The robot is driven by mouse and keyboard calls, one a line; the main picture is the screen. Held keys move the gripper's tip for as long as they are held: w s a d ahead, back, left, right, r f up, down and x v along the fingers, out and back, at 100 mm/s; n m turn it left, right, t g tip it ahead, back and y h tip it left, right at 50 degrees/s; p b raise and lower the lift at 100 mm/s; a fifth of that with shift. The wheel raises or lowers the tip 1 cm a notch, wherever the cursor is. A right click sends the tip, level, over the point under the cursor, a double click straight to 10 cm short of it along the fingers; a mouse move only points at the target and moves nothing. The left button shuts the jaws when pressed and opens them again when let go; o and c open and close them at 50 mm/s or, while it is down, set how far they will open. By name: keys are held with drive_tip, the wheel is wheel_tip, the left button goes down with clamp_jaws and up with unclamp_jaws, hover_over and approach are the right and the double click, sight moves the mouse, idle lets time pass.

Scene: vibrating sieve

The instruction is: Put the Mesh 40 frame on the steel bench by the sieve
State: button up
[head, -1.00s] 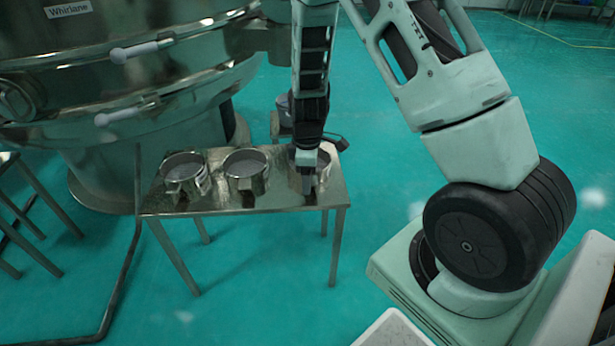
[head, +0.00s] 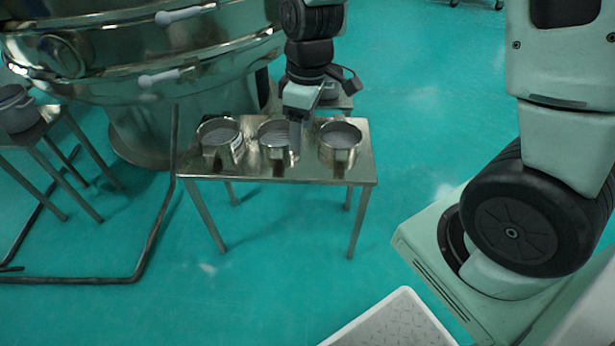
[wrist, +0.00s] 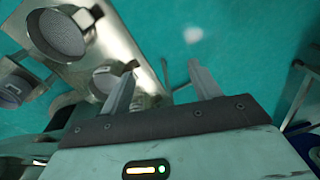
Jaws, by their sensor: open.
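Three round steel mesh frames stand in a row on a steel bench (head: 270,172) in the head view: left (head: 221,142), middle (head: 273,137) and right (head: 340,143). I cannot read a mesh number on any of them, so I cannot tell which is Mesh 40. My gripper (head: 295,148) points down between the middle and right frames, close to the middle one. In the wrist view, my gripper (wrist: 161,64) has its fingers spread with nothing held. A frame (wrist: 58,36) shows there at upper left, and another is partly behind the left finger.
The large steel sieve (head: 150,45) stands behind the bench. Another steel bench (head: 35,132) at the far left holds a grey pot-like container (head: 16,108). A bent floor pipe (head: 150,245) runs between the benches.

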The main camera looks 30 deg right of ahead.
drive_tip(key=s+a+r, duration=0.3)
drive_tip(key=s+a, duration=0.2)
drive_tip(key=s, duration=0.4)
drive_tip(key=s+a+r+m, duration=0.1)
drive_tip(key=s+a+r, duration=0.3)
drive_tip(key=s, duration=0.6)
drive_tip(key=shift+a, duration=1.1)
drive_tip(key=shift+w, duration=0.1)
wheel_tip(320, 180, up, 22)
drive_tip(key=p, duration=2.2)
drive_tip(key=shift+c, duration=0.3)
